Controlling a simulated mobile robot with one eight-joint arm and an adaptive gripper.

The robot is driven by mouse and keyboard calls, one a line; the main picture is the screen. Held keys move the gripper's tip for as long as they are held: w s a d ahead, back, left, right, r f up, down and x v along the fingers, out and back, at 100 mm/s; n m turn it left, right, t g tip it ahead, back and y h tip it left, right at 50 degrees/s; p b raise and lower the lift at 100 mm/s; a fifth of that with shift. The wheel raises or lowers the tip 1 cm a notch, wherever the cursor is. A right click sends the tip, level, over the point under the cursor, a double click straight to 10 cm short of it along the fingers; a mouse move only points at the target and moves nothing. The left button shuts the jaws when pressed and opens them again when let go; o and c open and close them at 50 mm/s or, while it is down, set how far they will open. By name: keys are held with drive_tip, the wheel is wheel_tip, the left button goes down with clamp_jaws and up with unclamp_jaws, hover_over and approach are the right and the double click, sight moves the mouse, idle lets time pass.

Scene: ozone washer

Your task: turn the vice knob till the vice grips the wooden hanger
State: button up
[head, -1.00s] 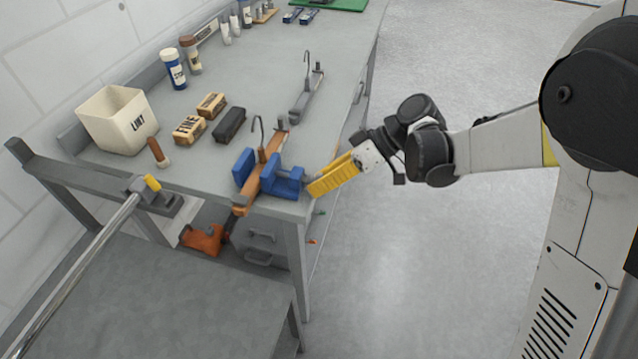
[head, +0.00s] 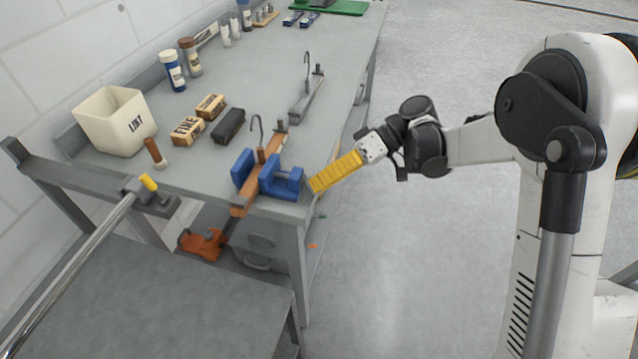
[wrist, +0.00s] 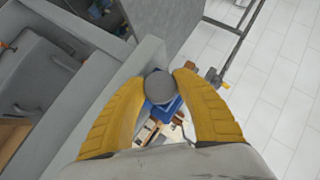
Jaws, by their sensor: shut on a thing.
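The blue vice (head: 280,182) stands at the near right corner of the grey bench (head: 262,80). The wooden hanger (head: 241,206), with a metal hook, lies between the vice's two blue jaws. In the head view I cannot tell whether both jaws touch it. My gripper (head: 312,187), with yellow ribbed fingers, is at the vice's right side, beyond the bench edge. In the wrist view my gripper (wrist: 172,80) is shut on the round grey vice knob (wrist: 158,87), one finger on each side. The knob is hidden behind the fingers in the head view.
A lower grey table (head: 150,300) is in front. The floor to the right is clear.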

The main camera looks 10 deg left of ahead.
drive_tip(key=o, duration=1.2)
